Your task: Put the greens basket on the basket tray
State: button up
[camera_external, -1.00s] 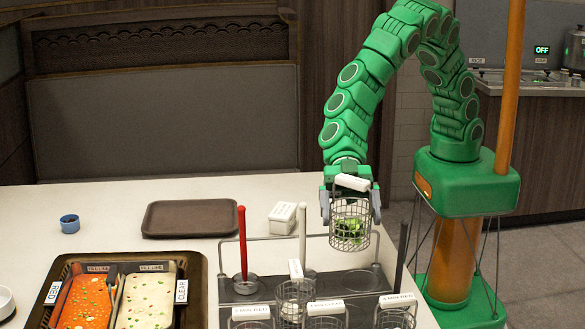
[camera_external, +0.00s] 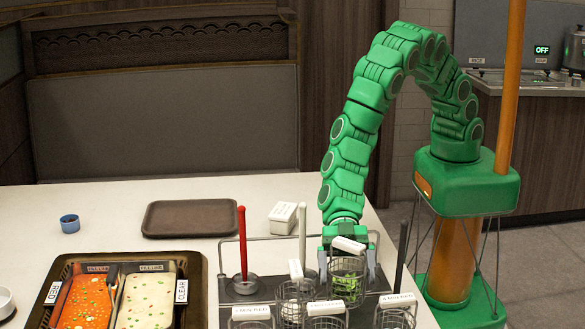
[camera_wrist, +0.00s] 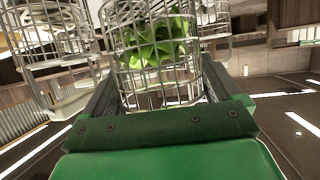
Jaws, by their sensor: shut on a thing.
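The greens basket (camera_external: 347,283) is a round wire basket with green leaves inside and a white handle tag on top. My gripper (camera_external: 347,270) is shut on it, a finger on each side, at the right part of the dark rack. I cannot tell whether the basket's bottom touches the rack. The wrist view shows the basket (camera_wrist: 155,55) upside down in the picture, with the leaves between my gripper's fingers (camera_wrist: 160,85). An empty brown tray (camera_external: 190,218), which may be the basket tray, lies flat on the table left of the rack.
The rack (camera_external: 262,298) holds several other wire baskets (camera_external: 294,300), a red stick (camera_external: 242,243) and a pale one. The table around the brown tray is clear.

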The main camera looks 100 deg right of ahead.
aim_at(344, 255)
jog(key=shift+f, duration=2.3)
jog(key=shift+f, duration=0.1)
jog(key=o, duration=1)
jog(key=shift+c, duration=0.2)
jog(key=v, duration=0.3)
jog(key=shift+r, duration=0.35)
notch_tip(344, 255, up, 5)
jog(key=shift+r, duration=0.8)
